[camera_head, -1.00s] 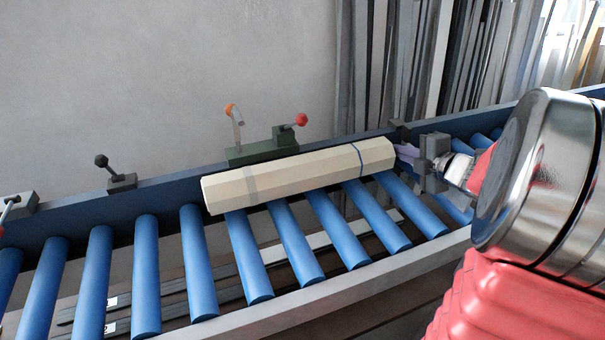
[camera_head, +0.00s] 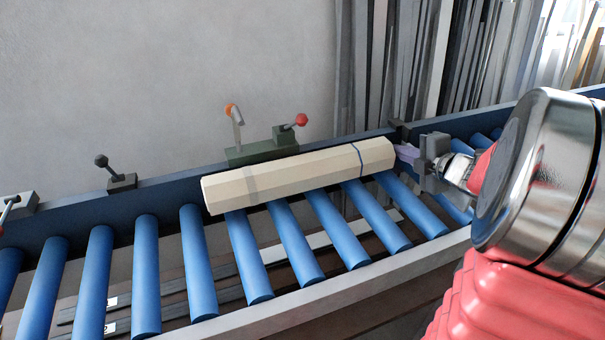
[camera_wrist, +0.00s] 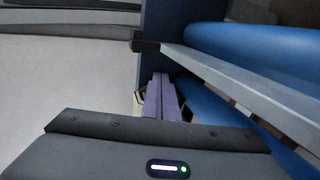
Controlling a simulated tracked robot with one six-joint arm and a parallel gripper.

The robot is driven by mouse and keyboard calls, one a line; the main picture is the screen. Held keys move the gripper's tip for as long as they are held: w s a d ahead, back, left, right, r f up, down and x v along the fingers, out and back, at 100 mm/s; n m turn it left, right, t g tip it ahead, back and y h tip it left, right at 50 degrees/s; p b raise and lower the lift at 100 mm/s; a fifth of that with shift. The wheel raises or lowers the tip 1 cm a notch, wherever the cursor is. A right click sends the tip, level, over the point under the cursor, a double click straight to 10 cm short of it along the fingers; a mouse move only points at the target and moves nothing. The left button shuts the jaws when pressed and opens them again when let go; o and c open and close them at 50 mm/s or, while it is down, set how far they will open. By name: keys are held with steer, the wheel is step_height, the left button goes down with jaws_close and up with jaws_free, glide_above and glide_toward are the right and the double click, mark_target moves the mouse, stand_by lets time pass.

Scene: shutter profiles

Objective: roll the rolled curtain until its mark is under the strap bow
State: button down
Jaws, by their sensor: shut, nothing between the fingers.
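The rolled curtain (camera_head: 300,172) is a long cream, many-sided roll lying across the blue rollers against the back rail. A grey band (camera_head: 250,182) circles it near its left end and a thin dark blue line (camera_head: 357,160) near its right end; I cannot tell which is the mark. A thin upright bow with an orange top (camera_head: 235,117), apparently the strap bow, stands on a green block behind the curtain's left part. My gripper (camera_head: 402,150) is shut and empty, its purple fingers at the curtain's right end; contact is unclear. The closed fingers (camera_wrist: 162,82) show in the wrist view without the curtain.
A red-knobbed lever (camera_head: 301,119) stands right of the bow on the green block (camera_head: 262,150). A black-knobbed clamp (camera_head: 120,178) sits on the blue back rail (camera_head: 70,216) further left. Grey slats lean on the wall behind. The rollers left of the curtain are bare.

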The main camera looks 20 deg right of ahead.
mark_target(308, 177)
steer(key=shift+a, duration=1.05)
stand_by(0.5)
steer(key=shift+s+a, duration=0.2)
steer(key=shift+a, duration=5.8)
steer(key=shift+s+a, duration=0.15)
steer(key=shift+a, duration=5.8)
